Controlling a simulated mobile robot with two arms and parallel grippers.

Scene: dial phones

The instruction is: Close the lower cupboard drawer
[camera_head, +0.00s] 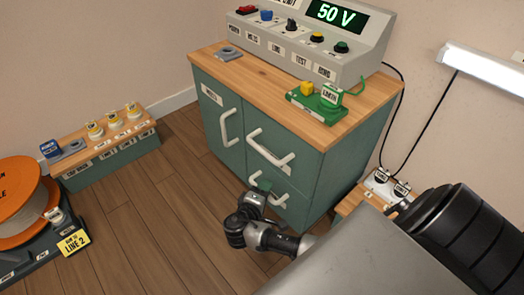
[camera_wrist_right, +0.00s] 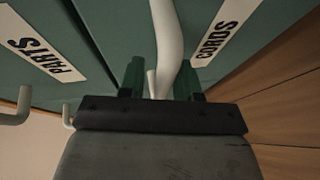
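The green cupboard (camera_head: 222,110) has a door on the left and two drawers on the right. The lower drawer (camera_head: 294,207) has a pale bar handle (camera_head: 281,200) and looks almost flush with the front; I cannot tell whether it stands out slightly. In the wrist view the lower drawer's label reads CORDS (camera_wrist_right: 222,30). My right gripper (camera_head: 264,186) is at the lower drawer's front. In the wrist view its green fingers (camera_wrist_right: 161,80) stand apart on either side of a pale handle (camera_wrist_right: 166,40). My left gripper is not in view.
The upper drawer, with its PARTS label (camera_wrist_right: 42,45) and handle (camera_head: 270,152), is just above. A test console (camera_head: 310,45) and a green block (camera_head: 318,103) stand on the wooden top. A low bench (camera_head: 108,145) and an orange reel (camera_head: 22,205) stand left. Floor between is clear.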

